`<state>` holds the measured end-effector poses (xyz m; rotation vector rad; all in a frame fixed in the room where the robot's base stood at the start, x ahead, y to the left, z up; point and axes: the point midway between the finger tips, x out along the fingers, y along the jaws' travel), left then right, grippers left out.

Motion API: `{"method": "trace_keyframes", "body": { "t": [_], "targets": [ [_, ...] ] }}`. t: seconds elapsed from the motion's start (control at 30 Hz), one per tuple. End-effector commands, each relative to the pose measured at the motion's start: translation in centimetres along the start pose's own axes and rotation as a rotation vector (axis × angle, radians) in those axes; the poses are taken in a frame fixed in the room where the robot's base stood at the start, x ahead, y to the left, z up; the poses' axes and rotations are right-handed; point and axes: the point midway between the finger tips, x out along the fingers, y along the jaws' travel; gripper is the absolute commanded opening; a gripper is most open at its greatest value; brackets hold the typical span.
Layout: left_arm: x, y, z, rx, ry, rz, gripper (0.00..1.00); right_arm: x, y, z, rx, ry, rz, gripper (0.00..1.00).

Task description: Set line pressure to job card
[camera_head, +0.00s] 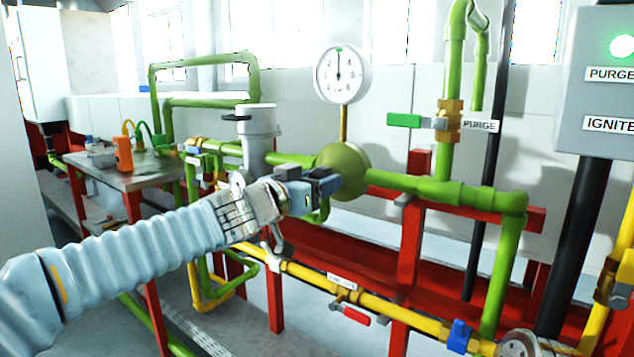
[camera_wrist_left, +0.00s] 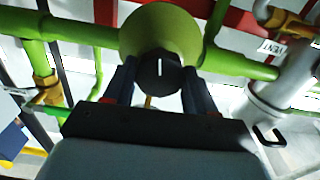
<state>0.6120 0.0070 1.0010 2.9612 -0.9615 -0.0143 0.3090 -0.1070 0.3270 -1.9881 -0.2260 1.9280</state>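The green dome-shaped regulator (camera_head: 343,170) sits in the green pipe line, with a round white gauge (camera_head: 341,75) on a brass stem above it. The gauge needle points almost straight up; its small figures are hard to read. My left gripper (camera_head: 326,184) is at the front of the regulator. In the left wrist view, its two dark fingers (camera_wrist_left: 160,85) stand on either side of a black knob (camera_wrist_left: 158,72) with a white mark, with narrow gaps showing. The gripper hides the knob in the head view. My right gripper is not in view. I see no job card.
A green-handled valve (camera_head: 405,121) labelled PURGE is right of the gauge. A grey control box (camera_head: 600,95) stands at far right. A yellow pipe with a red-handled valve (camera_head: 356,316) runs below. A grey vertical cylinder (camera_head: 258,135) stands behind my left wrist, beside a table (camera_head: 120,178).

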Motion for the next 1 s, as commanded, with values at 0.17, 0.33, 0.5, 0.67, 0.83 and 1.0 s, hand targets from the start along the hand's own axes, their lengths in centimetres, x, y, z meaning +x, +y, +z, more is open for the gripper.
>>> {"method": "trace_keyframes", "body": {
  "t": [0.17,0.33,0.5,0.67,0.83,1.0],
  "targets": [
    [-0.01,0.00,0.01,0.000,0.000,0.000,0.25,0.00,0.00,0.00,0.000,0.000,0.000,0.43],
    [-0.02,0.00,-0.06,0.076,0.000,0.000,0.25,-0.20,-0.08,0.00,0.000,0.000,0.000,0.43],
    [-0.02,0.00,-0.03,0.254,-0.001,0.000,0.25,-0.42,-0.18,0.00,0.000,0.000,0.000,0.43],
    [-0.02,0.01,0.04,0.363,-0.001,0.000,0.25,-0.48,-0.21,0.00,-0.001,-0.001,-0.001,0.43],
    [-0.02,0.01,0.07,0.381,-0.001,0.000,0.25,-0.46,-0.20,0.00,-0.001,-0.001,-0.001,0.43],
    [-0.01,0.01,0.08,0.379,-0.001,0.000,0.59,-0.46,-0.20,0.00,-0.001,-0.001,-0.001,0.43]
  ]
}}
